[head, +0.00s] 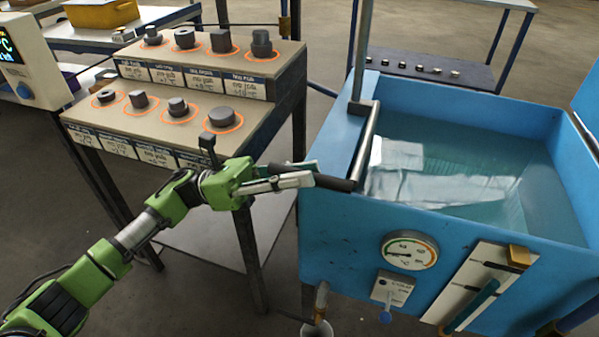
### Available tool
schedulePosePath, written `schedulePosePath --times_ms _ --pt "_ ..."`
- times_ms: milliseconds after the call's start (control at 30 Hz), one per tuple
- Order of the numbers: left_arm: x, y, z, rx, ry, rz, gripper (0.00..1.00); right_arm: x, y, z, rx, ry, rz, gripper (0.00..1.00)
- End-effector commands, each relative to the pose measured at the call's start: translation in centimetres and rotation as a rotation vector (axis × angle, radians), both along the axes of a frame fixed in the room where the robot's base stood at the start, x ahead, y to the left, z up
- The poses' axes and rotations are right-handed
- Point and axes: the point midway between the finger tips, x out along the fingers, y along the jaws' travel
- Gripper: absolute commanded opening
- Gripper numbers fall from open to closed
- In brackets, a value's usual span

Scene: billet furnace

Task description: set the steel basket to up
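A blue tank (329,234) filled with greenish water stands at the right. A blurred ribbed shape under the water (487,200) may be the steel basket; glare and the water hide its outline. A grey bar bracket (367,140) sits at the tank's left rim beside an upright post. A black handle (336,183) sticks out leftward from its lower end. My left gripper (313,173) is at the handle's outer end, its two fingers on either side of it. I cannot tell whether they press on it. My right gripper is out of view.
A stepped stand (225,74) with several dark steel billets in orange rings stands left of the tank. The tank's front carries a gauge (409,250), a small switch box (392,289) and a slotted panel (480,284). A dark bench (427,70) is behind.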

Motion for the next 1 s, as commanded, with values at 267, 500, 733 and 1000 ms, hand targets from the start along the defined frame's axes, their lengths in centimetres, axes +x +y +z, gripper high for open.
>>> schedulePosePath --times_ms 267,500,733,1000 --pt "0.0 0.0 1.7 -0.002 -0.004 0.000 0.00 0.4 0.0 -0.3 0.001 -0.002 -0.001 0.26" --pt "0.0 0.1 6.9 -0.009 -0.008 0.001 0.00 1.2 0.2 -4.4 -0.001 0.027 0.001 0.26" --pt "0.0 0.1 13.2 -0.012 -0.007 0.001 0.00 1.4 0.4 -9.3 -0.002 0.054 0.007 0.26" --pt "0.0 0.2 19.4 -0.011 -0.005 0.002 0.00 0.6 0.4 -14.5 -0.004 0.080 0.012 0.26"
